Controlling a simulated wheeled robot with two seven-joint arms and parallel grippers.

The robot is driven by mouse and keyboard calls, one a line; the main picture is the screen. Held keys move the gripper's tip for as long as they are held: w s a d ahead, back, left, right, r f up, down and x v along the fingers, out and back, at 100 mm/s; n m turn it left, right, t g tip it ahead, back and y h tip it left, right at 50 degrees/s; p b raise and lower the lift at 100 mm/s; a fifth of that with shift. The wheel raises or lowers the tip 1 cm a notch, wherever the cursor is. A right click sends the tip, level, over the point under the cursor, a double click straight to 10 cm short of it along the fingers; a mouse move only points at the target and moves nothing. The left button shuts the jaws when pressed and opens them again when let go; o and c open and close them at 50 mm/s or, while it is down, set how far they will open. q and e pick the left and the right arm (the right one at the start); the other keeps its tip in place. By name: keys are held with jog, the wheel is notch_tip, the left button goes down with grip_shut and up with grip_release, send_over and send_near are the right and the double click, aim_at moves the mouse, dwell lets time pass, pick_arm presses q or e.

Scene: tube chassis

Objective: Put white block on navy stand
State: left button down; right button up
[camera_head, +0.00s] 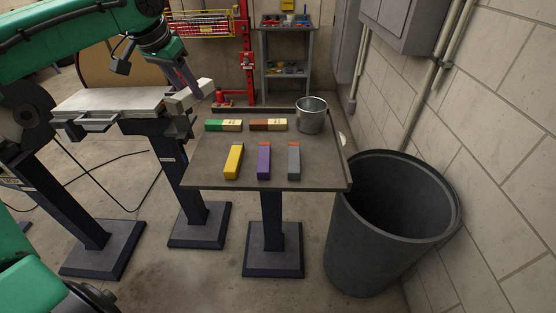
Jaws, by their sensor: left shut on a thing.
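My left gripper (183,82) comes down from the green arm at the upper left. It is shut on a white block (181,101), which it holds tilted near the right end of a pale grey bench top. Whether the block touches anything below it, I cannot tell. Navy posts on square feet stand under the bench, one at the left (62,200) and one nearer the middle (178,180). Another navy post (268,215) carries the dark grey tray table. Which of these is the navy stand, I cannot tell. My right gripper is not in view.
The tray table (215,172) bears yellow (233,160), purple (264,161) and grey (294,161) blocks, two two-tone blocks (223,125) (268,125) and a metal bucket (312,115). A large dark bin (375,250) stands at the right, near the wall.

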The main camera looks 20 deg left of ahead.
pick_arm(q)
jog(key=a+f, duration=0.2)
jog(key=b, duration=0.3)
send_near(209, 161)
jog(key=x, duration=0.6)
jog(key=shift+w+a+r, duration=0.1)
jog(key=shift+w+a, duration=0.05)
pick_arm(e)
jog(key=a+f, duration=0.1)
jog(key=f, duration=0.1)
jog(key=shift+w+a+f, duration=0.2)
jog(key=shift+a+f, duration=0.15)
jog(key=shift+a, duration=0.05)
pick_arm(q)
jog(key=shift+c, duration=2.2)
grip_release()
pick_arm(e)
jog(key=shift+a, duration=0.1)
pick_arm(q)
jog(key=shift+r, duration=0.15)
jog(key=p+v, duration=0.1)
jog(key=v, duration=1)
jog(key=shift+s+r, duration=0.2)
jog(key=shift+r, duration=0.15)
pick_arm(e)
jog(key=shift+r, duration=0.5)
